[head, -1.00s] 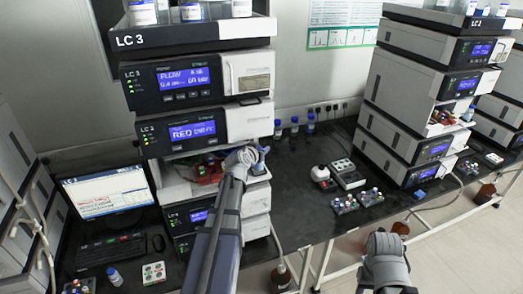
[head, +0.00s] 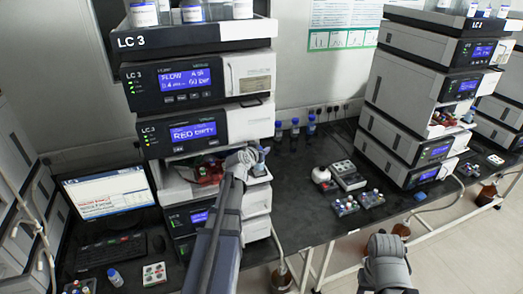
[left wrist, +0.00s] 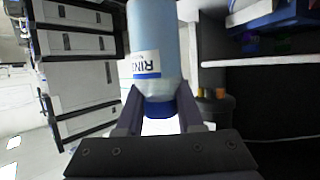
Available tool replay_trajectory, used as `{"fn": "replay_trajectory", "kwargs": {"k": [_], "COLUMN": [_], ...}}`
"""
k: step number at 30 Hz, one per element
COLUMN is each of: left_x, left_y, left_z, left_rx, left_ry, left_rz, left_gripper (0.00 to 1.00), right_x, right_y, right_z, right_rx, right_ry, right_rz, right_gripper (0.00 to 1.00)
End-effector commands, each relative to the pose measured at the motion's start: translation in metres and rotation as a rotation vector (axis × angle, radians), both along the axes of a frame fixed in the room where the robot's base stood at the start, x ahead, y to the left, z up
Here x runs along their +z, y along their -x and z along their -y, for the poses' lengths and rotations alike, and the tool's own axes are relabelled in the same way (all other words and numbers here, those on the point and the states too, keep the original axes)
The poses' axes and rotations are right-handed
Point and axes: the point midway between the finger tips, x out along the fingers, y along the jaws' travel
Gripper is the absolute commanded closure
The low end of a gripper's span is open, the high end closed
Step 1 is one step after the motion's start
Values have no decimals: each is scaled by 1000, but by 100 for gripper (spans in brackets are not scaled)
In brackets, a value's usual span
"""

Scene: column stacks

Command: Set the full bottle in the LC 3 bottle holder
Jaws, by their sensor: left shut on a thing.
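My left gripper (left wrist: 160,120) is shut on a light blue bottle (left wrist: 155,45) in the left wrist view. Its fingers are at the dark blue cap, and a white label with "RIN" shows. In the head view the left gripper (head: 247,158) is at the right front of the open bay in the LC 3 stack (head: 200,126). Only a small bluish part of the bottle (head: 262,155) shows there; whether it touches the bay is unclear. I cannot tell which part is the bottle holder. My right gripper (head: 385,248) is low at the right, its fingers hidden.
A tray (head: 190,37) marked LC 3 with several bottles tops the stack. The open bay holds a red and green thing (head: 207,172). Several blue-capped bottles (head: 295,130) stand at the wall. A computer (head: 105,190) is at left. Bench (head: 300,205) between the stacks is partly clear.

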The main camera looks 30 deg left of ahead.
Motion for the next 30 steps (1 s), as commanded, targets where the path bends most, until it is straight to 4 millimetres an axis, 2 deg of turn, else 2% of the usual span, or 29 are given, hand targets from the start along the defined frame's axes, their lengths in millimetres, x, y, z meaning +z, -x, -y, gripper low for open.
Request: {"fn": "replay_trajectory", "kwargs": {"k": [30], "left_x": [-13], "left_y": [0], "left_z": [0], "left_rx": [0], "left_ry": [0], "left_rz": [0], "left_gripper": [98], "right_x": [-13], "right_y": [0], "right_z": [0], "right_rx": [0], "right_ry": [0], "right_rz": [0], "right_gripper": [50]}}
